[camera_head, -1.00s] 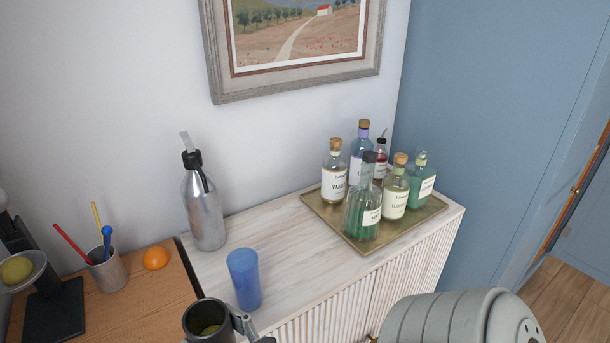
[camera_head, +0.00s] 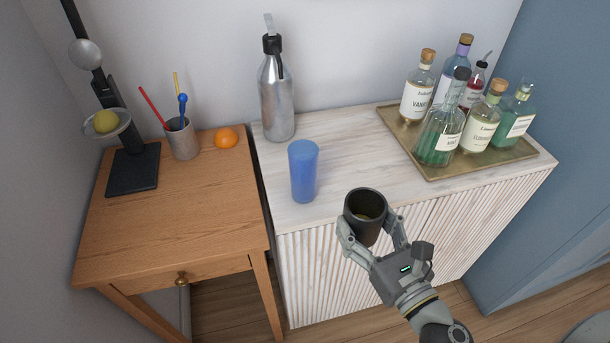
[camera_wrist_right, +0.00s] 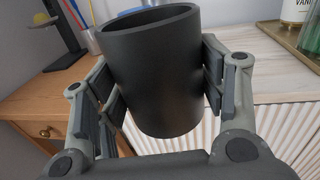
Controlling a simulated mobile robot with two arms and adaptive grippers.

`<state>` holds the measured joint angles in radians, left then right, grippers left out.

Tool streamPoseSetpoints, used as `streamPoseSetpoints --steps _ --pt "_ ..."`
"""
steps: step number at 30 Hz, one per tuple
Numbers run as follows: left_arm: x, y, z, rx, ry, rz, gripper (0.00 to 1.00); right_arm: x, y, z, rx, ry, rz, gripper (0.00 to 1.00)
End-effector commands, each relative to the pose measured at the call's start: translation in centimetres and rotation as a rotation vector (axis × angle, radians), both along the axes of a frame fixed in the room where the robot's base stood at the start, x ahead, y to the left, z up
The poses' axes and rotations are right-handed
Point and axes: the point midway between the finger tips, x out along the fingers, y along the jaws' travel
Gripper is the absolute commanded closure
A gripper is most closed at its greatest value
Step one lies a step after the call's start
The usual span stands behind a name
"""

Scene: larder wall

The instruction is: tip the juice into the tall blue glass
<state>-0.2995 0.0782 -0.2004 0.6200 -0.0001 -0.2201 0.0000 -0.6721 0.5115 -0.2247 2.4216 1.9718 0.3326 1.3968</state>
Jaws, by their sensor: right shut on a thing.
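The tall blue glass (camera_head: 303,172) stands upright near the front edge of the white cabinet top. My right gripper (camera_head: 372,232) is shut on a dark grey cup (camera_head: 364,216), with its fingers on either side. The cup holds a little yellowish liquid (camera_head: 366,214) low inside, likely the juice. It is about upright, just in front of the cabinet's front edge and to the right of the blue glass, apart from it. My left gripper is not in view.
A steel bottle (camera_head: 277,95) stands behind the glass. A brass tray (camera_head: 436,172) with several bottles is at the right of the cabinet top (camera_head: 345,150).

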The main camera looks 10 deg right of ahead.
Motion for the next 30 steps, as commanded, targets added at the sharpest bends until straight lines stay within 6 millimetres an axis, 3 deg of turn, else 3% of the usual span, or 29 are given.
streamPoseSetpoints --steps 18,30 --pt "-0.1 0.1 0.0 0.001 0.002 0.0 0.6 5.7 -0.3 4.0 -0.006 -0.006 0.718 0.69" --pt "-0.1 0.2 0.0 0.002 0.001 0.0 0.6 8.0 -0.1 5.6 -0.002 -0.006 1.052 0.69"
